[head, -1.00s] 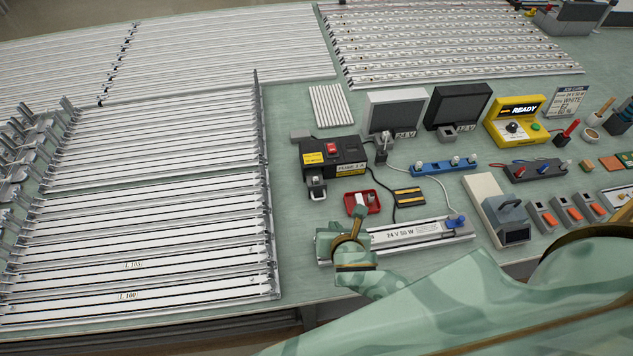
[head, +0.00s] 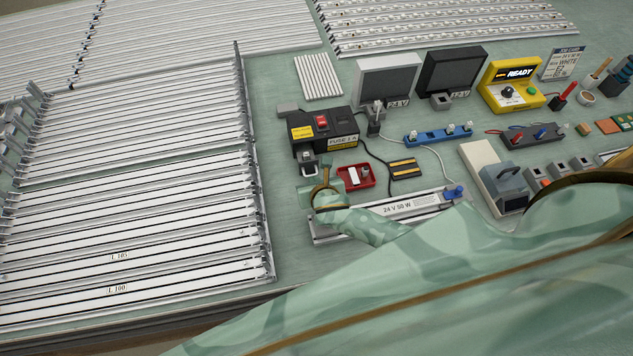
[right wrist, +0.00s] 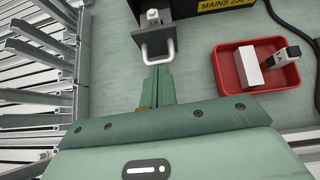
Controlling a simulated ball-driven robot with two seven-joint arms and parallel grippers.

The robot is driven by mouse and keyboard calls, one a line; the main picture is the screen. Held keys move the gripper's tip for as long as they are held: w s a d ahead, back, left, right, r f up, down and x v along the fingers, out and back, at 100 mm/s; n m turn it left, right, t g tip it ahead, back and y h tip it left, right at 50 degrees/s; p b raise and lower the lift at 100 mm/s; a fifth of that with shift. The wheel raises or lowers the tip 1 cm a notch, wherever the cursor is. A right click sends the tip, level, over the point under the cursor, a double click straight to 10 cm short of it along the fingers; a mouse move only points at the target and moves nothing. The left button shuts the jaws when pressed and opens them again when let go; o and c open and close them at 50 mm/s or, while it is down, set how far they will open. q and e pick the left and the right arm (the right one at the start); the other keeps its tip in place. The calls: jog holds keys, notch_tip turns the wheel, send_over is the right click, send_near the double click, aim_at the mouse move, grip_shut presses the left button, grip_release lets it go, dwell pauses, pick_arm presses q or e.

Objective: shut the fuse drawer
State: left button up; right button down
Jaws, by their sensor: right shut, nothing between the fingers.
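The fuse drawer (head: 309,160) sticks out of the front of the black fuse box (head: 338,128), at its left end. In the right wrist view the open drawer (right wrist: 150,36) has a pale metal U-shaped handle (right wrist: 176,52) and a small white part inside. My right gripper (head: 325,168) is in front of the drawer, its fingers shut and empty. In the right wrist view the closed fingertips (right wrist: 158,72) are at the handle's front bar; I cannot tell whether they touch. My left gripper is not in view.
A red tray (head: 369,182) with a white piece lies right of the gripper. Racks of long rails (head: 130,215) stand at left. A black cable (head: 379,162) runs from the box.

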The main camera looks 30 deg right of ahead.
aim_at(310, 161)
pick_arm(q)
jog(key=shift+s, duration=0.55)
pick_arm(e)
jog(key=shift+w, duration=0.15)
jog(key=w, duration=0.2)
jog(key=w+d, duration=0.1)
jog(key=w, duration=0.3)
jog(key=shift+w+d+f, duration=0.1)
jog(key=shift+w+d, duration=0.1)
jog(key=shift+d, duration=0.2)
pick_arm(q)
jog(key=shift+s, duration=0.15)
